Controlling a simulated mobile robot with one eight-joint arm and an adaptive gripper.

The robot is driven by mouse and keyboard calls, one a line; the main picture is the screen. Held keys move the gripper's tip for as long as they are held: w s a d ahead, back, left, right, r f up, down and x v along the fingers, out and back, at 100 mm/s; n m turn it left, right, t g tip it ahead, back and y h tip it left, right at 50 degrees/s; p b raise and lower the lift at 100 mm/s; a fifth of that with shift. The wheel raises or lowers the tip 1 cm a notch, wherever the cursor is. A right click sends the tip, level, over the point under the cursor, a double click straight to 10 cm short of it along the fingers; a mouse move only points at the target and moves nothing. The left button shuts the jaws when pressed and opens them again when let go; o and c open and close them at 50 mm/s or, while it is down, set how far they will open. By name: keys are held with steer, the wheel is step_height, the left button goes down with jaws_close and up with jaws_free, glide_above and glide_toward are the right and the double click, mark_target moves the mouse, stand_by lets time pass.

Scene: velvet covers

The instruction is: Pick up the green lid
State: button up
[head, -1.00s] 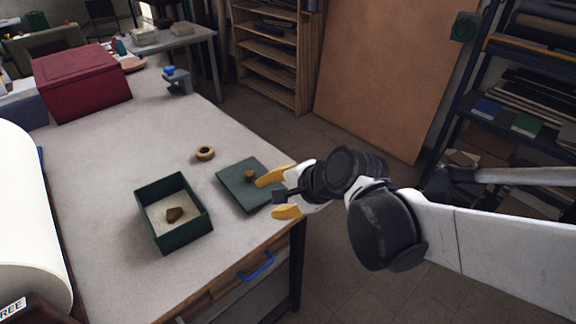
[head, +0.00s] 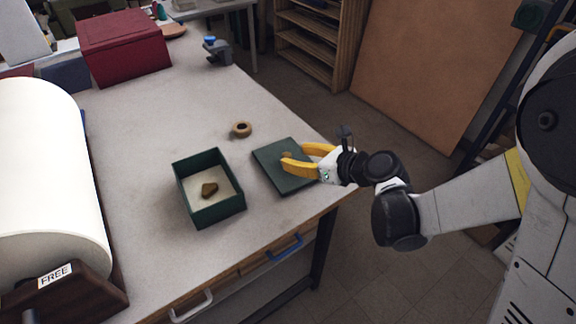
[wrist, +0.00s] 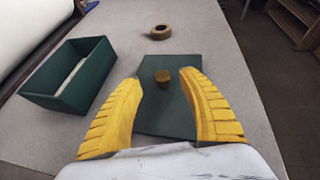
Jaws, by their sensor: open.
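The green lid (head: 273,155) is a flat dark green square with a small brown knob (wrist: 162,76). It lies on the table near the right edge, and it also shows in the wrist view (wrist: 165,118). My gripper (head: 300,158) is open with yellow fingers over the lid. In the wrist view the fingers stand to the left and right of the lid, with the knob between and a little beyond their tips. The fingers partly hide the lid in the head view.
An open green box (head: 218,212) with a brown lump (head: 209,189) inside stands left of the lid. A tan ring (head: 241,129) lies behind it. A white roll (head: 45,170) fills the table's left side. A red box (head: 124,45) stands at the back.

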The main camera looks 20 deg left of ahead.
mark_target(288, 155)
steer(key=b+x, duration=0.1)
steer(key=x, duration=0.1)
steer(key=b+x, duration=0.1)
steer(key=x, duration=0.2)
steer(key=shift+w+d+f, duration=0.1)
steer(key=shift+d+f, duration=0.05)
steer(key=shift+f, duration=0.15)
steer(key=shift+r, duration=0.1)
jaws_close()
